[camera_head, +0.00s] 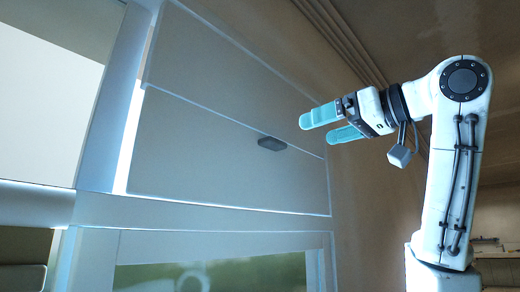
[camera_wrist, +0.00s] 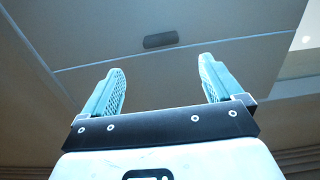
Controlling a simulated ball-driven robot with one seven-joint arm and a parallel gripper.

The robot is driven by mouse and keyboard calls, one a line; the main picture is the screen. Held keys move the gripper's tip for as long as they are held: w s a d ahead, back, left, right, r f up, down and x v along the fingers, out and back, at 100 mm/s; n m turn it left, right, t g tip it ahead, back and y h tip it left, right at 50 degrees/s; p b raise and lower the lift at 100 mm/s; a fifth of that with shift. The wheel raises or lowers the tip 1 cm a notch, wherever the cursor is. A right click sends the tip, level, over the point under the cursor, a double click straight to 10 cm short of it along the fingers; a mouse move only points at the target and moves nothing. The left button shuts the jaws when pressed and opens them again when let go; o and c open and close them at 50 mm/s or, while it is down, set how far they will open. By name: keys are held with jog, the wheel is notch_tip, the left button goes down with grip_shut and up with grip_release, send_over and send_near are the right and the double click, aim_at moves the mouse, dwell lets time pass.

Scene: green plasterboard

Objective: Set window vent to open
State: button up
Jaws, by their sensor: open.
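The window vent shows in the head view as grey-white panels, with a lower panel (camera_head: 220,165) under an upper one, above the window. A small dark oblong handle (camera_head: 271,143) sits near the seam between the panels; it also shows in the wrist view as a dark handle (camera_wrist: 160,40) beyond my fingertips. My gripper (camera_head: 332,124) has two light-blue fingers spread apart with nothing between them. It is to the right of the handle in the head view, apart from it. In the wrist view my open gripper (camera_wrist: 160,82) points toward the panel, with the handle roughly centred between the fingers.
A window frame (camera_head: 200,211) with a glass pane (camera_head: 220,275) is below the panels. A bright window opening (camera_head: 45,110) is at the left. A brown wall (camera_head: 375,230) stands to the right of the panels. The space between my gripper and the handle looks clear.

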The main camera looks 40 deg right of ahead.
jog(key=w+p, duration=0.1)
jog(key=w, duration=0.2)
jog(key=w+p, duration=0.1)
jog(key=w, duration=0.3)
jog(key=w+p, duration=0.2)
jog(key=w, duration=0.2)
jog(key=shift+w+a+r, duration=0.1)
jog(key=shift+w+a, duration=0.1)
jog(key=shift+a, duration=0.05)
jog(key=shift+c, duration=0.4)
jog(key=c, duration=1.4)
jog(key=shift+s+f+t+b, duration=0.5)
jog(key=shift+s+f+b, duration=0.1)
jog(key=shift+b, duration=0.6)
jog(key=shift+c, duration=0.2)
jog(key=t+b, duration=0.5)
jog(key=b, duration=0.4)
send_near(279, 142)
jog(key=shift+w+d+r, duration=0.1)
jog(key=shift+w, duration=0.8)
jog(key=o, duration=1.5)
